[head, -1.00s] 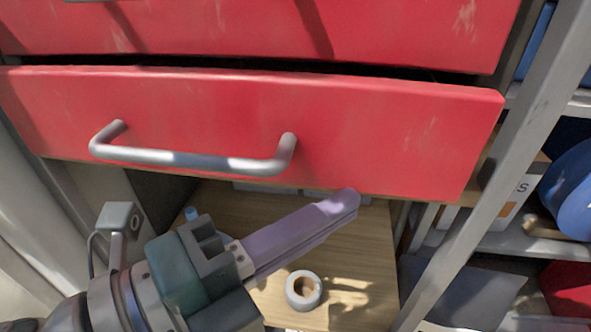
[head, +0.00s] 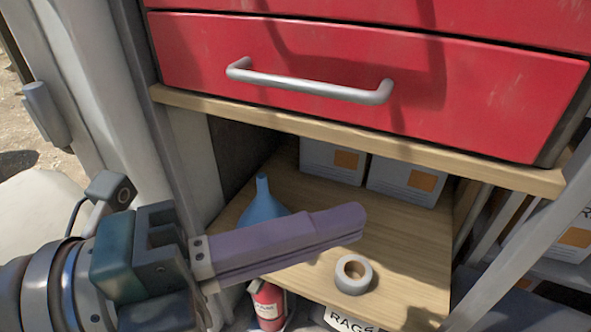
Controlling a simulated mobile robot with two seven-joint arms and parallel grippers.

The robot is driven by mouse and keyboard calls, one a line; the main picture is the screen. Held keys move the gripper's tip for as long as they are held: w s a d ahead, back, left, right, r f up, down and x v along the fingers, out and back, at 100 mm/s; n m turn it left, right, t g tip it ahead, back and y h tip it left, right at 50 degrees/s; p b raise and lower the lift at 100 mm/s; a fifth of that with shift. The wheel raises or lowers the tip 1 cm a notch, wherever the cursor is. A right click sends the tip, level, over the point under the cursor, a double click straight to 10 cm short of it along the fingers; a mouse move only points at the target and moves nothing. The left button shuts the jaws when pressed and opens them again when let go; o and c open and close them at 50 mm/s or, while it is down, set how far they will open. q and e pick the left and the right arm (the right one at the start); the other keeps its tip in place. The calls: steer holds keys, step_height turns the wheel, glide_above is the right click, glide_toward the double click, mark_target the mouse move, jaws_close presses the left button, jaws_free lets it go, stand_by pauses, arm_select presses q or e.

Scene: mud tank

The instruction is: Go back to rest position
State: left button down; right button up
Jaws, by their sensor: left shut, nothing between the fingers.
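My left gripper (head: 362,222) comes in from the lower left in the head view. Its purple fingers lie together, with nothing between them. It is in front of the wooden shelf (head: 400,247), below the red drawer (head: 440,125) and apart from the drawer's grey handle (head: 308,86). The drawer front sits flush above a wooden ledge (head: 380,148). My right gripper is not in view.
On the shelf stand a roll of tape (head: 353,274), a blue funnel (head: 262,205) partly hidden by my gripper, and two grey boxes (head: 333,162) at the back. A red canister (head: 268,305) is below. Grey posts (head: 145,110) flank the left side.

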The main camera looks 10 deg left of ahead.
arm_select(q)
steer(key=w+a+f+n+t+y+b, duration=0.1)
steer(key=w+a+f+n+t+y, duration=0.1)
steer(key=a+n+y, duration=0.6)
steer(key=w+a+f+n+t+y, duration=0.2)
steer(key=a+n+y, duration=0.3)
steer(key=n, duration=0.6)
steer(key=s+a+f+n+g+y, duration=0.1)
steer(key=s+a+f+n+g, duration=0.1)
steer(key=s+f+n+g, duration=0.45)
steer(key=s+a+f+n+g+y, duration=0.1)
steer(key=s+a+n+g+y, duration=0.15)
steer(key=s, duration=0.65)
step_height(320, 180, up, 23)
steer(key=p, duration=2.3)
steer(key=shift+w+d+h, duration=0.3)
steer(key=shift+h, duration=0.15)
